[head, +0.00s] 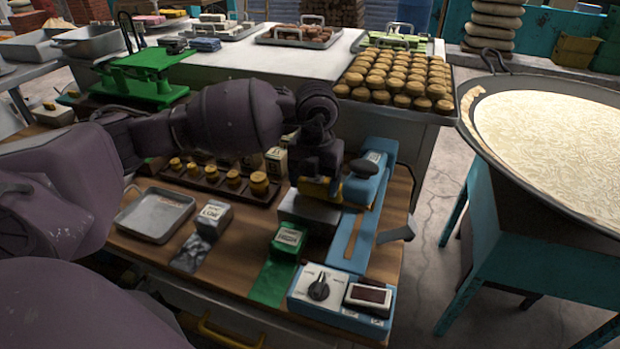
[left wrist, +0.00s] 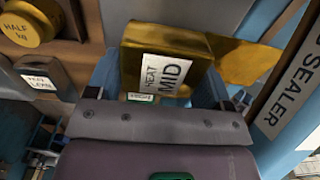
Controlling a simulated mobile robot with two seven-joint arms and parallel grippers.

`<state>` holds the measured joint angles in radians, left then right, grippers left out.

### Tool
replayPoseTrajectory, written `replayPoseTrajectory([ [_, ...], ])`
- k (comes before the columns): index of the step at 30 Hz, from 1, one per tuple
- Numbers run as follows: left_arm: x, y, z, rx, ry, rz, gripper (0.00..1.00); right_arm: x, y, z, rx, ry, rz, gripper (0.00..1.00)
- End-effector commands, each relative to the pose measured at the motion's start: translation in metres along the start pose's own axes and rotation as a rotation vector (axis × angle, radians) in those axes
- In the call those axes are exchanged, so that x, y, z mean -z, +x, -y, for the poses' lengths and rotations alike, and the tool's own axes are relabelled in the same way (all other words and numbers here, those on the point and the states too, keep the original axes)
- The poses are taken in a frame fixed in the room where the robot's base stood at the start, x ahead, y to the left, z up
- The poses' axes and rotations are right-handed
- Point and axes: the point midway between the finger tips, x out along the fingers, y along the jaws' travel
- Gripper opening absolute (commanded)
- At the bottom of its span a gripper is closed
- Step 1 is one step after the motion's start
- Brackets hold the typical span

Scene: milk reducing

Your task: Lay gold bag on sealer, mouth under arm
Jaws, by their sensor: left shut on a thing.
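My left gripper (head: 318,182) is shut on a gold bag (head: 313,189), near the left side of the blue sealer (head: 358,232). In the left wrist view the gold bag (left wrist: 190,45) carries a white label reading HEAT MID. My right gripper is not in view.
A control box (head: 320,286) with a dial stands at the table's front right. A green bag (head: 270,282), a silver bag (head: 195,252) and a metal tray (head: 155,215) lie to the left. Brass weights (head: 233,177) sit behind them. A large pan (head: 560,140) stands at right.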

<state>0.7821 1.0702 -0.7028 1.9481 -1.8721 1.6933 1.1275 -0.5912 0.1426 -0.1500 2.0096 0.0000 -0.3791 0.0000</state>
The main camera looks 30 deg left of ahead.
Motion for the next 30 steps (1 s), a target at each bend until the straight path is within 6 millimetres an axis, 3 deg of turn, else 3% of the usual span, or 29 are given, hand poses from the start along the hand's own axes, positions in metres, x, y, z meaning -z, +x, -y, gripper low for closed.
replayPoseTrajectory([
  [30,0.0,0.0068,0.0006,-0.001,0.0,0.0,0.49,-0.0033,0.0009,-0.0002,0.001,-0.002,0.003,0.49],
])
